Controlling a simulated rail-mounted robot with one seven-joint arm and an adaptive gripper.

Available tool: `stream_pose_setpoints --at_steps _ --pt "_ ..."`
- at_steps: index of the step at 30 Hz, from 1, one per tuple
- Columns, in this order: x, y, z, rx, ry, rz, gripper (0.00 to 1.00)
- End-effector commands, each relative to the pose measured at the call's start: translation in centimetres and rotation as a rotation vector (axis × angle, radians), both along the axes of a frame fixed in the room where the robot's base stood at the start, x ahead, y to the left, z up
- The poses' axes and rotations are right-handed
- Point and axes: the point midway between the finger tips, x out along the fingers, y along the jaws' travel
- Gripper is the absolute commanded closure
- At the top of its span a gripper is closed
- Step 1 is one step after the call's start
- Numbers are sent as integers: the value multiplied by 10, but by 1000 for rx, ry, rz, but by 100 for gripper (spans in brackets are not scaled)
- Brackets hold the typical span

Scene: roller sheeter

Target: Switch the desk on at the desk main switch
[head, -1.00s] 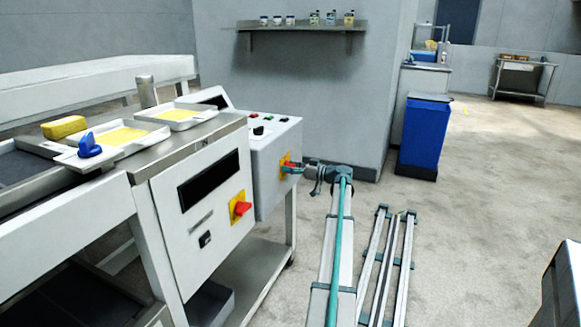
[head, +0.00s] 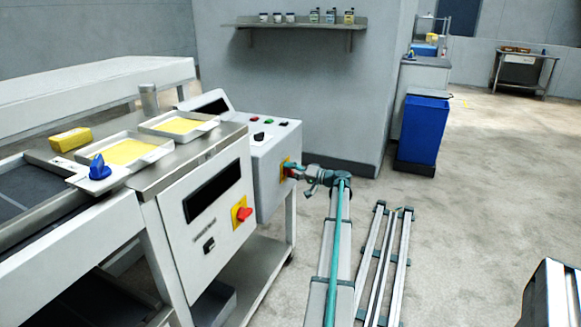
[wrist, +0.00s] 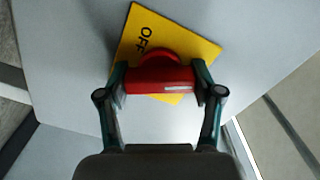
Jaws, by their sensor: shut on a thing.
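The desk main switch is a red rotary handle (wrist: 158,80) on a yellow plate (wrist: 205,46) on the side of the grey control desk (head: 270,165). In the wrist view the plate looks tilted, with the word OFF readable above the handle. The handle lies level between my fingers. My gripper (wrist: 160,84) is shut on the handle, one teal finger at each end. In the head view my gripper (head: 296,171) meets the desk's right side, and its fingers partly hide the handle and the yellow plate (head: 285,166).
A second red switch (head: 244,213) on a yellow plate sits on the white cabinet front (head: 205,235). Trays with yellow sheets (head: 124,152) lie on the machine top. A blue bin (head: 422,130) stands behind right. Metal rails (head: 385,260) lie on the floor right of my arm.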

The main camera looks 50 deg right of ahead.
Motion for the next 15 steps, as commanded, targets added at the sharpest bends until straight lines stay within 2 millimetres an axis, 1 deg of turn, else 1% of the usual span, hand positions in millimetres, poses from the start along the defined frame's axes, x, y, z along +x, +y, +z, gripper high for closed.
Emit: stream_pose_setpoints --at_steps 1,6,15 --pt "0 0 4 43 11 1 69" --pt "0 0 3 192 49 2 69" --pt "0 0 1 390 100 1 69"
